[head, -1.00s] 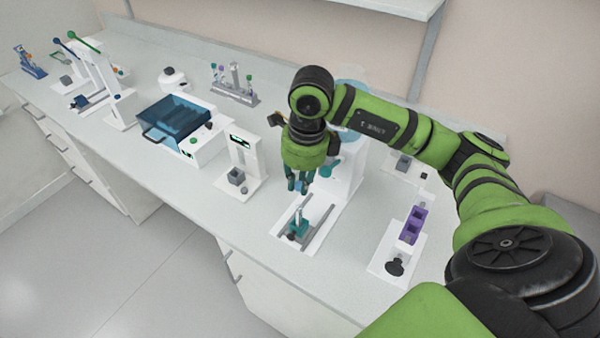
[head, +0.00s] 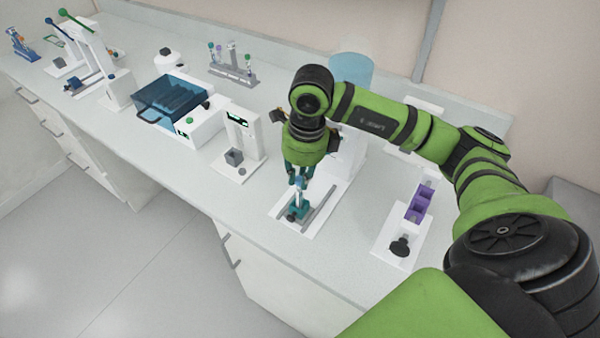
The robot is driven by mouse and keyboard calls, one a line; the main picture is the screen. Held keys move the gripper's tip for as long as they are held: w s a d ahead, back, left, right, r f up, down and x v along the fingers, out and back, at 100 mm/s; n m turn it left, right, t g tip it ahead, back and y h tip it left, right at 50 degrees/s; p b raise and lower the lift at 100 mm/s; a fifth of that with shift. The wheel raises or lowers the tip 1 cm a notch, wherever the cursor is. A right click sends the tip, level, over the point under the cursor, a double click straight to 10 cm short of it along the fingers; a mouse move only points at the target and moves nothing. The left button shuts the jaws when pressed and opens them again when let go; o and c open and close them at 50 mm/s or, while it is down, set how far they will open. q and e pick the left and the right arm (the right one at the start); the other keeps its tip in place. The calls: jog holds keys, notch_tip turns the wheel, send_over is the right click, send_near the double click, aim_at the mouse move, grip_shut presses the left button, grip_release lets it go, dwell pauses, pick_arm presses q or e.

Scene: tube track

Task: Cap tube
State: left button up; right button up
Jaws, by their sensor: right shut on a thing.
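A tube (head: 298,199) stands upright in a teal holder (head: 300,212) on a white base plate with grey rails (head: 273,213). My right gripper (head: 299,177) points down directly above the tube, its fingers shut on a small blue cap (head: 298,182). The cap is at the tube's top; I cannot tell whether it is seated or just touching. The fingers hide part of the cap. My left gripper is not in view.
A purple block on a white stand with a black knob (head: 400,246) is to the right. A white device with a small display (head: 238,135) and a blue-lidded box (head: 172,98) stand to the left. A rack of tubes (head: 233,70) is behind. The front counter edge is close.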

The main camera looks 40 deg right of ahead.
jog(key=shift+f+b, duration=0.1)
jog(key=shift+b, duration=0.2)
dwell(0.9)
jog(key=shift+f+b, duration=0.25)
jog(key=shift+b, duration=0.65)
dwell(1.4)
jog(key=shift+f+b, duration=0.3)
jog(key=shift+c, duration=0.2)
jog(key=o, duration=0.8)
notch_tip(320, 180, up, 12)
jog(key=s, duration=0.1)
jog(key=shift+d, duration=0.35)
jog(key=shift+f, duration=0.1)
dwell(0.9)
